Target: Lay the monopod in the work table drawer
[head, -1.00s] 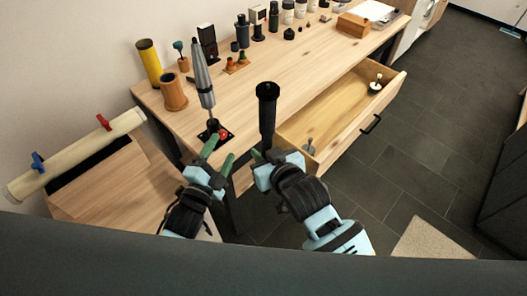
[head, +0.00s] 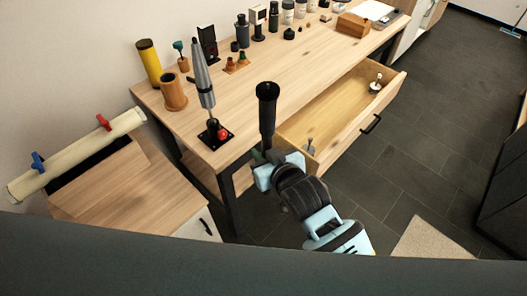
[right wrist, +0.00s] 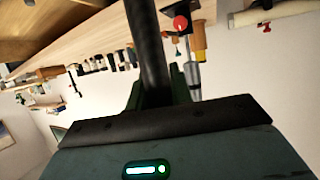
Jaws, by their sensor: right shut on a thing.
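The monopod (head: 267,108) is a black pole with a wider round top. It stands roughly upright in my right gripper (head: 262,162), which is shut on it in front of the work table (head: 285,82). In the right wrist view the monopod (right wrist: 147,45) runs up between the fingers (right wrist: 155,95). The work table drawer (head: 335,125) is pulled open, just right of the monopod. A small grey-topped item (head: 309,147) is at its near end and a small white-topped item (head: 376,84) at its far end. My left gripper is out of the head view.
A silver pole on a black base with a red knob (head: 223,133) stands on the table's near corner. A brown cup (head: 173,92), a yellow cylinder (head: 149,62) and several bottles line the back. The drawer's middle is clear.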

